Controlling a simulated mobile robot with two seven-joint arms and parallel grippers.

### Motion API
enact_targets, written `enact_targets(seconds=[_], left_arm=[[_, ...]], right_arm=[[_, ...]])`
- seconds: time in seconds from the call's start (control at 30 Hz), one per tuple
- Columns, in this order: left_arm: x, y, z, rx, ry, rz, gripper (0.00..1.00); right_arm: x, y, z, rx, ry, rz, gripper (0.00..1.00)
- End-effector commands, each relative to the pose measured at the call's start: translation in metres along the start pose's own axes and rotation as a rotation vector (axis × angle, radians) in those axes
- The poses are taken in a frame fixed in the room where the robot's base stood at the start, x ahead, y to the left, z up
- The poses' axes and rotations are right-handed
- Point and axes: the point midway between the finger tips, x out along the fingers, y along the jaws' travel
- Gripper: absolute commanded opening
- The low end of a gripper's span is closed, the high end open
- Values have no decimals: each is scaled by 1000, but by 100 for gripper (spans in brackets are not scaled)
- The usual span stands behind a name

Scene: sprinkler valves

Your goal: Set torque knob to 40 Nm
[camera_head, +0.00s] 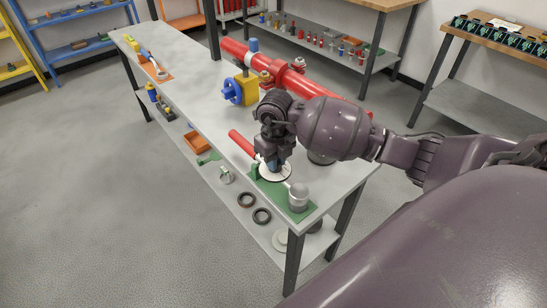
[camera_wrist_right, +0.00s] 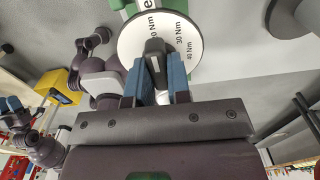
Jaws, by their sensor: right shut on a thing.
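The torque knob is a black pointer knob (camera_wrist_right: 154,47) in the middle of a round white dial (camera_wrist_right: 130,44). In the right wrist view, the dial shows "30 Nm" and "40 Nm" on its right side; another mark beside the knob's tip is partly hidden, ending in "0 Nm". The knob's tip lies to the left of the 30 Nm mark. My right gripper (camera_wrist_right: 161,72) is shut on the knob, with a blue finger on each side. In the head view, the gripper (camera_head: 272,165) covers the knob, and the dial's white rim (camera_head: 274,177) shows below it.
The dial belongs to a red-handled tool on a green mat (camera_head: 270,192), near the bench's front end. A grey cylinder (camera_head: 298,196) stands beside it. A yellow valve with a blue handwheel (camera_head: 233,92) and a red pipe (camera_head: 318,85) lie farther back.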

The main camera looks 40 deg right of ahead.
Motion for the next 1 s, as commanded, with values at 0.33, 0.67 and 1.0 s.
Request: enact_targets(seconds=[0.33,0.67,1.0], left_arm=[[-7,-2,-16,0,16,-2,43],[-8,-3,-29,2,34,-1,43],[-7,-3,-33,3,40,-1,43]], right_arm=[[-2,0,0,170,-1,0,0],[0,0,0,279,0,0,0],[0,0,0,296,0,0,0]])
